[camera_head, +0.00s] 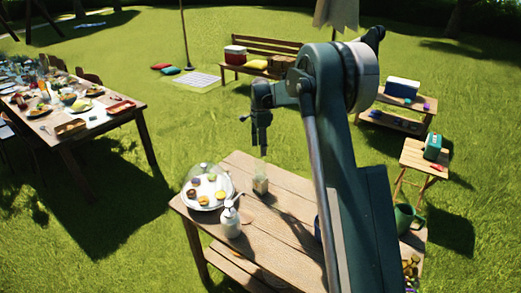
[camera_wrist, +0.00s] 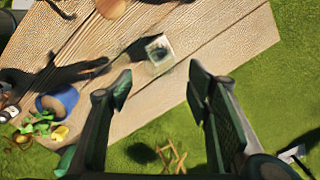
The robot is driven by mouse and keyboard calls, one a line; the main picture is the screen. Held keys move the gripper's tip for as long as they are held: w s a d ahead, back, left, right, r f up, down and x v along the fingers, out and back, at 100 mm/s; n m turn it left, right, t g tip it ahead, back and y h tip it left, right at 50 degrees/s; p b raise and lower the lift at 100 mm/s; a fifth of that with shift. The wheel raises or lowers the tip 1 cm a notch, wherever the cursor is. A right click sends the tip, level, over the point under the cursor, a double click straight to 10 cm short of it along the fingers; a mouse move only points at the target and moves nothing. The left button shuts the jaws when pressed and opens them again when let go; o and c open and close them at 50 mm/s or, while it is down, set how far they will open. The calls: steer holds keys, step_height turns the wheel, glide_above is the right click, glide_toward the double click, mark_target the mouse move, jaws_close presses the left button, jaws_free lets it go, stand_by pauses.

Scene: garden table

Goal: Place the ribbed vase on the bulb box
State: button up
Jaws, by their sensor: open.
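A small clear glass vessel (camera_head: 261,184) stands on the wooden table near its far edge; it may be the ribbed vase, but ribs are too small to tell. It also shows in the wrist view (camera_wrist: 160,53), just beyond my fingertips and apart from them. My gripper (camera_wrist: 160,82) is open and empty, its fingers spread. In the head view my gripper (camera_head: 262,145) hangs above the glass vessel, pointing down. I cannot make out a bulb box for certain; part of the table is hidden behind my arm.
A cake stand with a glass dome (camera_head: 205,190) and a white dispenser bottle (camera_head: 230,220) stand left of the glass vessel. A blue pot (camera_wrist: 57,101) lies near small green and yellow items (camera_wrist: 42,126). A green watering can (camera_head: 404,218) is at the right. Bare planks (camera_head: 285,235) lie between.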

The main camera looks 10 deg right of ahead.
stand_by(0.6)
steer(key=s+d+r+n+t, duration=0.15)
steer(key=s+r+n, duration=0.25)
steer(key=s+r, duration=0.75)
steer(key=s+r+n+t, duration=0.2)
steer(key=s+r+n, duration=0.2)
steer(key=s+r, duration=0.8)
steer(key=s+f+n+t, duration=0.1)
steer(key=s+f+n, duration=0.2)
steer(key=s, duration=0.8)
steer(key=s+f+n+t, duration=0.1)
steer(key=s+f+n, duration=0.1)
steer(key=s, duration=1)
steer(key=s+f+n+t, duration=0.1)
steer(key=s+f+n, duration=0.2)
steer(key=s, duration=0.9)
steer(key=shift+d+f+n, duration=0.25)
steer(key=shift+f+n, duration=0.05)
steer(key=shift+n, duration=0.1)
steer(key=shift+f+t, duration=0.1)
steer(key=shift+t, duration=0.15)
